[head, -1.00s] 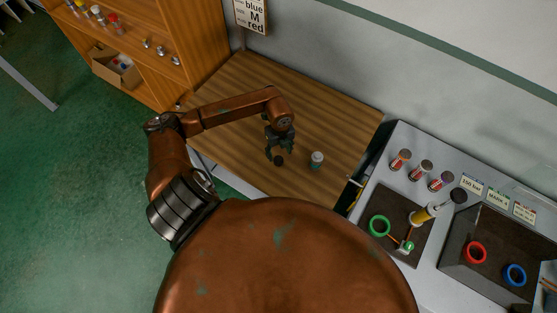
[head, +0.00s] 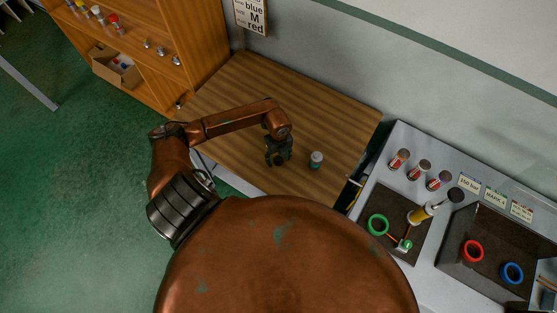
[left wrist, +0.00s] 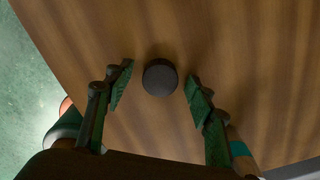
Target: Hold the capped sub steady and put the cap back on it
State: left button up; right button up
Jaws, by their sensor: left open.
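A small black round cap (left wrist: 160,77) lies flat on the wooden table, between the two fingers of my left gripper (left wrist: 159,86). The gripper is open and points down over it, with a gap on both sides. In the head view my left gripper (head: 278,159) largely hides the cap. A short, upright cylinder with a pale top and greenish side, seemingly the sub (head: 316,160), stands on the table a little to the right of the gripper. No gripper touches it. My right gripper is not in view.
The wooden table (head: 240,85) is otherwise mostly clear. To the right is a grey bench (head: 398,143) with several red-and-silver cylinders, a green ring (head: 378,225), and a dark tray (head: 505,240) with red and blue rings. Wooden shelves (head: 150,75) stand at the left.

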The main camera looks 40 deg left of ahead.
pick_arm(q)
jog(key=shift+c, duration=0.7)
jog(key=c, duration=0.9)
jog(key=shift+r, duration=0.1)
jog(key=shift+r, duration=0.5)
jog(key=s+d+r+b, duration=0.1)
jog(key=s+d+r, duration=0.1)
jog(key=d+r, duration=0.2)
jog(key=s+d+r+b, duration=0.1)
jog(key=s+d+r, duration=0.2)
jog(key=d+r, duration=0.1)
jog(key=s+d+r+b, duration=0.1)
jog(key=s+d+r, duration=0.1)
jog(key=d+r, duration=0.1)
jog(key=shift+s+d+r, duration=0.25)
jog(key=shift+d+r, duration=0.15)
jog(key=shift+r, duration=0.05)
